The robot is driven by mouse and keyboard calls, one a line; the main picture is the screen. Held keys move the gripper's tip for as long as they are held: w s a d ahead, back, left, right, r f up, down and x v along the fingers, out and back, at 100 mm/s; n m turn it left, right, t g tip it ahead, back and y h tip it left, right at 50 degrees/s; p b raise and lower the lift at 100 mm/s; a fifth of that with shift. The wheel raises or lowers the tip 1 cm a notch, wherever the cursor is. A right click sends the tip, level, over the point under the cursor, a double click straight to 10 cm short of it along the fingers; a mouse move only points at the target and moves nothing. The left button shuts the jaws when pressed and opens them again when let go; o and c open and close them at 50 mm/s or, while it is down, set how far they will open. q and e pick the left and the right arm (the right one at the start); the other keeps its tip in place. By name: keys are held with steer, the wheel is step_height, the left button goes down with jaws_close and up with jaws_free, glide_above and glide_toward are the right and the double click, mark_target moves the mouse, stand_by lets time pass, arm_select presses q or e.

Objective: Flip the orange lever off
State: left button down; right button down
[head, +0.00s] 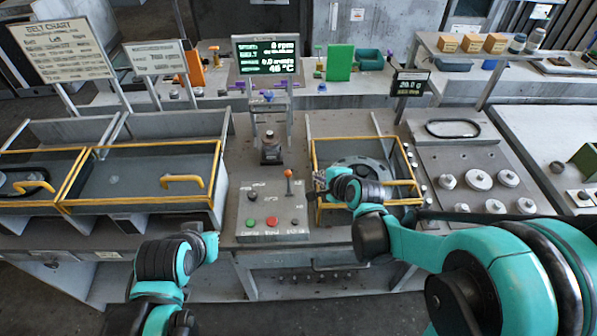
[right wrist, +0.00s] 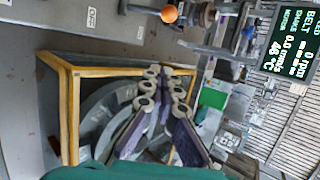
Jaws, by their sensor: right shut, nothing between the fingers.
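The orange lever (head: 289,177) stands up from the grey control panel (head: 250,205), which also carries red and green buttons. Its orange ball knob (right wrist: 169,14) shows at the top of the right wrist view, with an OFF label (right wrist: 92,17) on the panel to its left. My right gripper (head: 320,182) is shut and empty, just right of the lever and apart from it, over the yellow-framed housing. Its closed fingers (right wrist: 158,92) show in the right wrist view. My left arm ends at the lower left, left of the panel; its fingers cannot be made out.
The yellow-framed blower housing (head: 345,139) is right of the panel. Yellow-framed covers (head: 140,148) lie to the left. A display (head: 267,58) behind reads 0 rpm and 46 °C. Round metal discs (head: 479,180) sit on a plate at the right.

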mark_target(289, 183)
steer(key=b+x, duration=0.3)
steer(key=x, duration=0.7)
steer(key=a, duration=0.1)
steer(key=s+a+r, duration=0.1)
steer(key=s+a, duration=0.1)
steer(key=shift+a+r, duration=0.15)
steer(key=shift+r, duration=0.15)
steer(key=shift+w, duration=0.1)
